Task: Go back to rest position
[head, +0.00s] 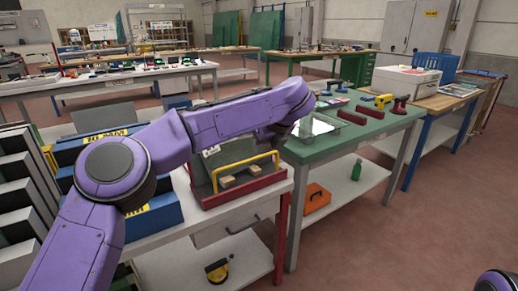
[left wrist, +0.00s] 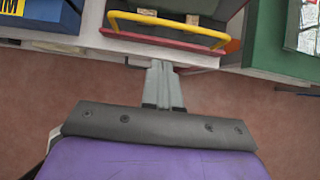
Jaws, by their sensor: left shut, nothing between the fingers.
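My left arm reaches in from the left of the head view, bent at the elbow, its wrist out over the near end of the green-topped table. My left gripper shows in the left wrist view (left wrist: 161,68); its two grey fingers are together with nothing between them. In that view the fingertips appear just below the edge of a red tray with a yellow handle (left wrist: 170,22), with red floor around them. Only a small purple part of my right arm shows at the bottom right corner of the head view; its gripper is out of the picture.
The red tray (head: 243,190) with the yellow handle stands on a light bench. Blue bins (head: 158,217) are left of it, partly behind my arm. The green table (head: 345,138) holds tools. A green bottle (head: 357,170) and orange box (head: 316,198) sit below.

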